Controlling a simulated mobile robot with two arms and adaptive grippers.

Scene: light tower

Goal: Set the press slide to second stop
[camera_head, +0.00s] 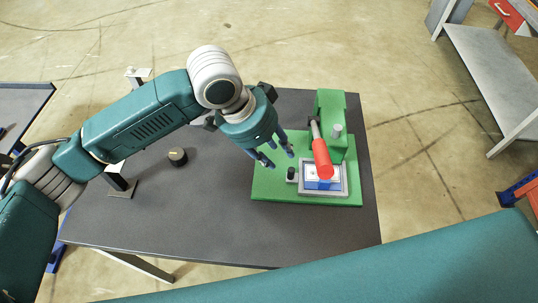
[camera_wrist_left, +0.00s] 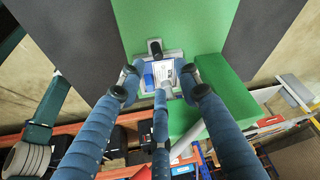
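The press has a green base plate (camera_head: 275,190) and a green column (camera_head: 331,110). A lever with a red handle (camera_head: 321,158) reaches over a grey frame (camera_head: 343,190) holding a blue and white piece (camera_head: 322,184). A black knob (camera_head: 291,173) sits at the frame's left side; it also shows in the left wrist view (camera_wrist_left: 154,47). I cannot tell the slide's stop. My left gripper (camera_head: 270,159) hangs above the plate's left part, beside the red handle, its fingers spread and empty. In the left wrist view its fingertips (camera_wrist_left: 160,92) are spread around the frame area. My right gripper is out of view.
The press stands on a dark table (camera_head: 200,215). A grey shelf bench (camera_head: 490,75) stands at the right. The table's front left is clear. My teal arm crosses the bottom right.

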